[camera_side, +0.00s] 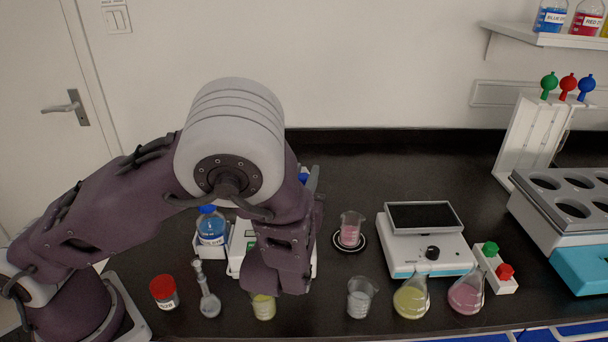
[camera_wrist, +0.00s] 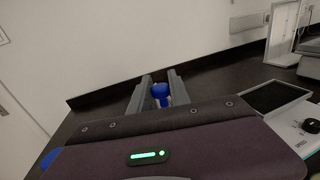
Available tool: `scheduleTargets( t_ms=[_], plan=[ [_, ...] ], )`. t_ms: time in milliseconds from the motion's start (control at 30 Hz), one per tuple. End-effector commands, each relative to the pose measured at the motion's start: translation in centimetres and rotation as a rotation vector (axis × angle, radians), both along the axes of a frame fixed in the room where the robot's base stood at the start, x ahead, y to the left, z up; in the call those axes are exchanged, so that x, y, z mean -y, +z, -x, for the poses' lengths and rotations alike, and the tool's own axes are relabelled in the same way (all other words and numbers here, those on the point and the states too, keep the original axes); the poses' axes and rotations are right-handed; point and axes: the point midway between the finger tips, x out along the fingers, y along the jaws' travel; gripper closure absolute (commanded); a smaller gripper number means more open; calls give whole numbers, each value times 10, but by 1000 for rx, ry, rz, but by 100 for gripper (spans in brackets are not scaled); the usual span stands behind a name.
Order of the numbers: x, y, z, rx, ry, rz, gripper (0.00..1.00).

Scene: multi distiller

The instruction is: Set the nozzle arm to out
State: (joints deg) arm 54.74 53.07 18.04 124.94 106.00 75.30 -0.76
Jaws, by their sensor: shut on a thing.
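A white device (camera_side: 237,245) stands on the bench, mostly hidden behind my arm in the side view. A small blue part (camera_wrist: 160,91), which looks like the grip of the nozzle arm, sits between the two grey fingers of my gripper (camera_wrist: 160,80) in the wrist view. My gripper is shut on it. In the side view only a bit of blue (camera_side: 303,177) shows beside my arm. The rest of the nozzle arm and its angle are hidden, so I cannot tell its setting.
A blue-liquid bottle (camera_side: 211,226) stands left of the device. A red-capped jar (camera_side: 164,292), a clear beaker (camera_side: 360,298) and flasks (camera_side: 411,299) line the front. Bare bench lies behind.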

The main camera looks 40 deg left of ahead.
Motion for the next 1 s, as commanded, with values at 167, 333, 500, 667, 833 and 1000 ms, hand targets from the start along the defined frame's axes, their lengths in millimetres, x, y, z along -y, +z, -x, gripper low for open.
scheduleTargets(
  t_ms=[167,333,500,667,833,1000],
  plan=[
    [0,0,0,0,1,0,100],
    [0,0,0,0,1,0,100],
    [0,0,0,0,1,0,100],
    [0,0,0,0,1,0,100],
    [0,0,0,0,5,1,100],
    [3,0,-2,2,47,2,100]
  ],
)
